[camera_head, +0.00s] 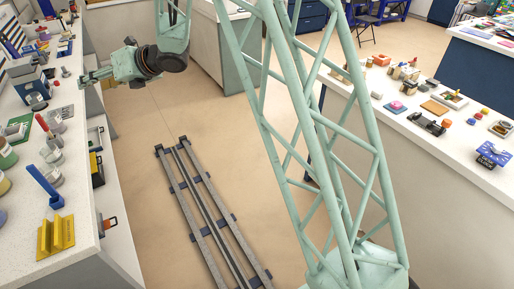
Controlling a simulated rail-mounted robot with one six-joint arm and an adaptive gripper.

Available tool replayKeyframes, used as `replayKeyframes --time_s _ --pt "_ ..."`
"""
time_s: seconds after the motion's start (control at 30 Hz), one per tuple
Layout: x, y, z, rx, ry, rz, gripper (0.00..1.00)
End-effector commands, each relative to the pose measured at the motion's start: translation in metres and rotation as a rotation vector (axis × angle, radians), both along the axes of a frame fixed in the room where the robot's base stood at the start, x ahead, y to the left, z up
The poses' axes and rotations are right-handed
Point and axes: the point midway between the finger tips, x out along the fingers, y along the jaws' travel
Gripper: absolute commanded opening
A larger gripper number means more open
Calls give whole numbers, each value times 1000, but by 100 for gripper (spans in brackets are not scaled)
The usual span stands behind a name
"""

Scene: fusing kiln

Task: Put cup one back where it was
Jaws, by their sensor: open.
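My gripper (86,80) is at the upper left, at the end of my mint-green arm, beside the edge of the left counter (85,190). Its fingers point left towards the counter and look empty. Several small cups and jars stand on this counter. One is a pale grey cup (54,173); another is a grey cup (54,126) near a red-handled tool. A green jar (6,155) is cut off by the left edge. No label shows which of these is cup one.
A yellow block (56,238) and a blue tool (42,185) lie near the left counter's front. Floor rails (205,215) run between the counters. The right counter (385,115) carries several small items.

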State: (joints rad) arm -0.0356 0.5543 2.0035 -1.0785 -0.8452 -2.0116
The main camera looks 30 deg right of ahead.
Motion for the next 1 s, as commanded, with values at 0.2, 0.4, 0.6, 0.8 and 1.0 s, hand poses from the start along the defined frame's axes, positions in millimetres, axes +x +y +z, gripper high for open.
replayKeyframes --time_s 0.2,0.4,0.6,0.8,1.0 --pt "-4 -35 33 48 97 -172 42" --pt "-13 -69 58 110 186 -334 42" --pt "-30 -103 82 187 270 -495 42" --pt "-53 -136 103 276 352 -655 42" --pt "-83 -168 119 379 431 -815 42"
